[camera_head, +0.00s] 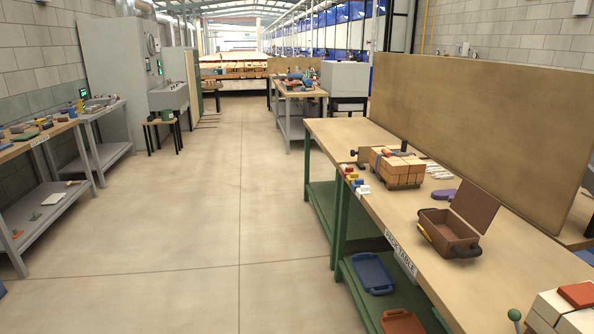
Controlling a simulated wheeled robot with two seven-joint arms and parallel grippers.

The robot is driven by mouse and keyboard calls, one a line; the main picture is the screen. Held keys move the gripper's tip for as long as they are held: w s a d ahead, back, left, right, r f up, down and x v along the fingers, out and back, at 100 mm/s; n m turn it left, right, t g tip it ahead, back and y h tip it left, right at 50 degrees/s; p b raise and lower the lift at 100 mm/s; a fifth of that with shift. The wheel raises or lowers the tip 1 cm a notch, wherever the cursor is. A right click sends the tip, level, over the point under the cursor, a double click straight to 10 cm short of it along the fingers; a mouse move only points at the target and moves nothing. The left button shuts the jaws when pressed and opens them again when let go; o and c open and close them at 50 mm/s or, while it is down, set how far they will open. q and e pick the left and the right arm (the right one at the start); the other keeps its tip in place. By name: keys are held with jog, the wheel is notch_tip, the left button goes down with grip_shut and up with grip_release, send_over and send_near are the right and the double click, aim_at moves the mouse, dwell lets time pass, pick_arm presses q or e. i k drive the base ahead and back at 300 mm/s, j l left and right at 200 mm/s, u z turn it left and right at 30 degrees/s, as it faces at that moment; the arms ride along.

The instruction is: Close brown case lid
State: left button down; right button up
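The brown case (449,236) stands on the wooden-topped bench at the right, labelled "PACK TABLE". Its lid (475,204) stands open, raised and tilted back on the far right side of the case. The case has a dark handle at its front right and a yellow strip on its left side. Its inside looks empty from here, though the picture is small. Neither of my grippers is in view.
Strapped hollow bricks (397,167) sit farther back on the pack table (374,183). A purple item (444,195) lies behind the case. White blocks with a red one (577,295) stand at the near right. A tall brown panel (480,130) borders the bench. The floor aisle (200,220) is clear.

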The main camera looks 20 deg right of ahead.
aim_at(473, 204)
jog(key=i+z, duration=0.7)
jog(key=z, duration=0.2)
jog(key=i+j+z, duration=0.15)
jog(key=i+z, duration=0.2)
jog(key=z, duration=0.15)
